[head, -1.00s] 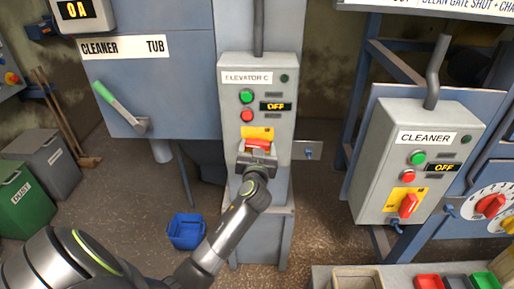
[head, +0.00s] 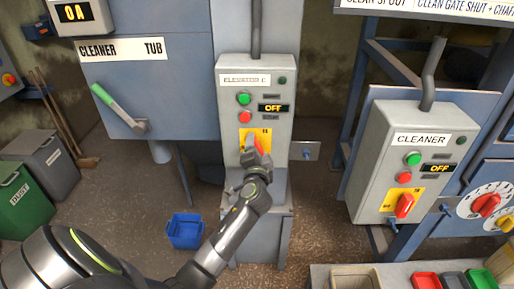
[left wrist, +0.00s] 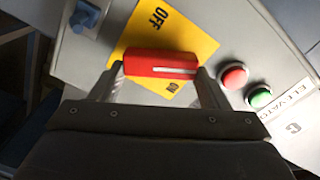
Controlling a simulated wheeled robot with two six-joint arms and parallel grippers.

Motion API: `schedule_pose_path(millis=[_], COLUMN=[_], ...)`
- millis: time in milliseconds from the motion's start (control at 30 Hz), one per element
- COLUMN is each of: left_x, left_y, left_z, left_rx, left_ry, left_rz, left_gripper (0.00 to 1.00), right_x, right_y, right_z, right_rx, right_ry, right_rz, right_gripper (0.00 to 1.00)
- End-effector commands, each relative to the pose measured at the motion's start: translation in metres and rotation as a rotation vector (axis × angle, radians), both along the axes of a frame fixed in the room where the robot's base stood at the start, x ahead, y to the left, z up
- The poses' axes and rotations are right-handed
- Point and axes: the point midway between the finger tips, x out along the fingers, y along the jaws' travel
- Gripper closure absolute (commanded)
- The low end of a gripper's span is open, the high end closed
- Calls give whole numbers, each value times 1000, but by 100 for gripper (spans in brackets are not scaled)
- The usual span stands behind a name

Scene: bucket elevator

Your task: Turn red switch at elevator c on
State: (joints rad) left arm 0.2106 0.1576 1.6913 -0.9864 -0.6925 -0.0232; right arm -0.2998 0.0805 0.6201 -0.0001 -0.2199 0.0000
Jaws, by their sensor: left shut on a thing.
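The elevator C box (head: 229,130) is a grey panel with a green button (head: 243,99), a red button (head: 244,117) and a lit display (head: 273,107) reading OFF. Below them is the red switch (head: 258,144) on a yellow plate, partly hidden by my gripper. My left gripper (head: 257,156) is shut on the red switch. In the left wrist view, the red handle (left wrist: 160,64) lies between the two fingers, over the yellow plate (left wrist: 190,38) marked OFF and ON. The handle is tilted relative to the box. My right gripper is not in view.
A similar cleaner box (head: 383,150) with its own red switch (head: 404,206) stands at the right. A blue bin (head: 186,231) is on the floor. A green-handled lever (head: 104,95) is on the cleaner tub at the left. A small bracket (head: 307,151) juts out beside the elevator box.

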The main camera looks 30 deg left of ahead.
Motion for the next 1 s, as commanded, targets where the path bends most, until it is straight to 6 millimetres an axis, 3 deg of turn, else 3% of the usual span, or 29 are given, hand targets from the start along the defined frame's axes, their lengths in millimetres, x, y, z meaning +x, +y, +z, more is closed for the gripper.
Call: schedule_pose_path(millis=[500, 1000], left_x=[1, 1], left_y=[-1, -1], left_z=[-1, -3], left_rx=[339, 439], left_ry=[206, 265], left_rz=[-1, -1], left_gripper=[54, 54], right_x=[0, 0], right_y=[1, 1], right_z=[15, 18], right_rx=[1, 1], right_ry=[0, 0], right_rz=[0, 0], right_gripper=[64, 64])
